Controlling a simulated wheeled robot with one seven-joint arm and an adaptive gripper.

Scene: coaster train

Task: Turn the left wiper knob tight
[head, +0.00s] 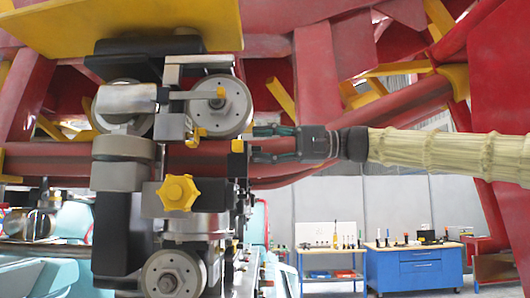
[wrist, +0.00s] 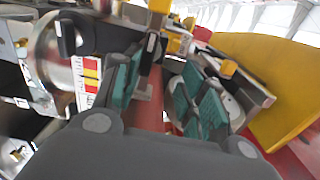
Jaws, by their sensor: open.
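My gripper (head: 262,143) reaches in from the right in the head view, its fingertips close to the right side of the wheel assembly. In the wrist view its teal-padded fingers (wrist: 160,85) are apart, with nothing held between them. A small yellow knob-like part (head: 237,146) is just left of the fingertips in the head view. In the wrist view, a yellow-capped part (wrist: 228,67) is beyond the right finger, and another yellow part (wrist: 160,5) is at the top. I cannot tell which is the left wiper knob. A larger yellow star knob (head: 178,192) is lower left.
A grey upper wheel (head: 219,106) and a lower wheel (head: 172,274) sit on the assembly. A red rail tube (head: 70,160) runs behind it. A yellow plate (head: 120,25) overhangs it. A blue workbench (head: 415,268) stands far back on the right.

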